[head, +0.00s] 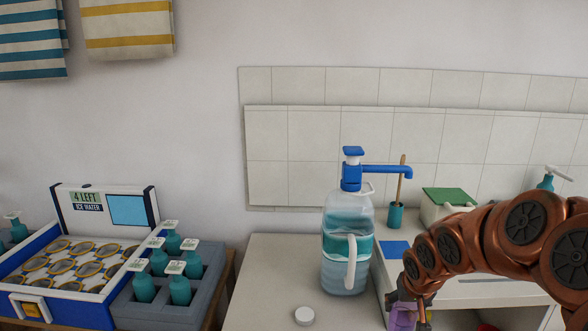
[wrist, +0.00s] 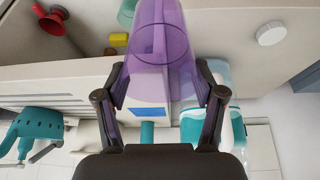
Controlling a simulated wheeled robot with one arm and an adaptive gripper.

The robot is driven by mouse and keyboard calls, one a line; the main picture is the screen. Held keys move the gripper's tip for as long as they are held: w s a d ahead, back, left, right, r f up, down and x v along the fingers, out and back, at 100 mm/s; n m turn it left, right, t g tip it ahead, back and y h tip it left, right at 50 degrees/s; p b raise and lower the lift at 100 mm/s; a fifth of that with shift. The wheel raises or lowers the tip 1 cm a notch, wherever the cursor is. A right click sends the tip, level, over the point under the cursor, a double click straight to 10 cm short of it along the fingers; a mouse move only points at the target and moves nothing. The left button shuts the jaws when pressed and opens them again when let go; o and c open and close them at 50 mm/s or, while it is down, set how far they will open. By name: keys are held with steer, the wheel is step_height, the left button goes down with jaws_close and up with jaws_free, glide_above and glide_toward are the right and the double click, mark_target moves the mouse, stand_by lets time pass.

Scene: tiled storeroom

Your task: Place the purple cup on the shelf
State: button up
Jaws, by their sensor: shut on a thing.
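A translucent purple cup (head: 402,316) is at the bottom edge of the head view, partly cut off. In the wrist view the purple cup (wrist: 160,35) fills the top middle, between the two dark fingers. My gripper (wrist: 165,85) is shut on it; in the head view my gripper (head: 408,298) is in front of the right counter, right of the water jug (head: 348,245). A tan shelf-like surface (wrist: 25,40) shows in the wrist view, with a red item (wrist: 50,20), a green cup (wrist: 126,12) and a yellow block (wrist: 118,40). I cannot tell whether it is the task's shelf.
The water jug with its blue pump stands close to my gripper. A white cap (head: 304,316) lies on the left counter (head: 265,275). A teal holder (head: 396,216) and a green-lidded box (head: 448,203) stand behind. Teal bottles (head: 178,287) and an ice-water crate (head: 100,205) are left.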

steer(key=w+a+f+n+p, duration=0.1)
steer(key=a+f, duration=0.3)
steer(key=a, duration=0.5)
steer(key=shift+w+a+y+p, duration=0.15)
steer(key=shift+w+y+p, duration=0.25)
steer(key=shift+w+p, duration=0.2)
steer(key=shift+s, duration=0.1)
